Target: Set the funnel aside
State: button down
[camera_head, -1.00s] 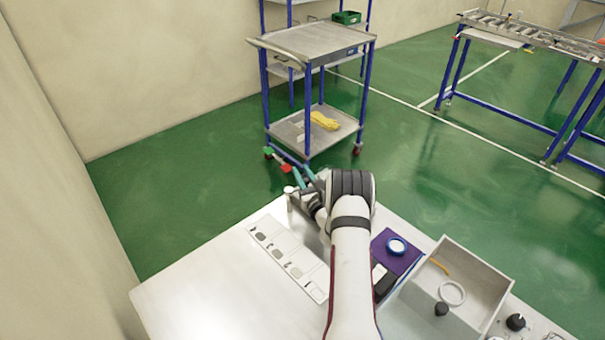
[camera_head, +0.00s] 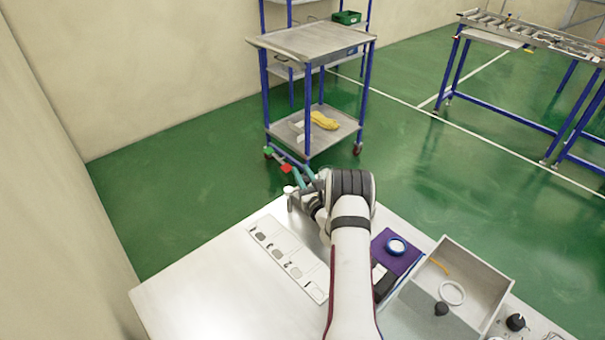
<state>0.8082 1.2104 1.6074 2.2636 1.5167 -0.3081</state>
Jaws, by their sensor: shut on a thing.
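My gripper (camera_head: 277,160) is at the far left end of my arm, near the white table's far corner. It has teal fingers, one red tip and one green tip. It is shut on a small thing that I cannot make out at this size. I cannot tell a funnel apart clearly anywhere in view. A small white upright thing (camera_head: 289,190) stands by the table's far corner, close to the gripper. My arm hides part of the table.
A white strip (camera_head: 288,258) with several marked fields lies on the table (camera_head: 200,300). A metal trolley (camera_head: 310,42) stands beyond. The table's left is clear.

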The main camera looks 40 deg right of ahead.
dwell(0.4)
jog(key=n+y, duration=0.1)
jog(key=y, duration=0.1)
jog(key=w+n+t+y, duration=0.1)
jog(key=y, duration=0.1)
jog(key=w+n+y, duration=0.1)
jog(key=n, duration=0.1)
jog(key=shift+a+y, duration=0.25)
jog(key=shift+y, duration=0.15)
jog(key=shift+w+a+n+y, duration=0.25)
jog(key=shift+n+y, duration=0.4)
jog(key=shift+y, duration=0.4)
jog(key=shift+w+a+n+y, duration=0.2)
jog(key=shift+n+y, duration=0.4)
jog(key=shift+y, duration=0.4)
jog(key=shift+w+a+n+y, duration=0.15)
jog(key=shift+w+n+y, duration=0.1)
jog(key=shift+n+y, duration=0.6)
jog(key=shift+y, duration=0.4)
jog(key=c, duration=1)
grip_release()
jog(key=v, duration=1.5)
jog(key=shift+s+d+r, duration=0.1)
jog(key=shift+s+r, duration=0.2)
jog(key=shift+s, duration=0.05)
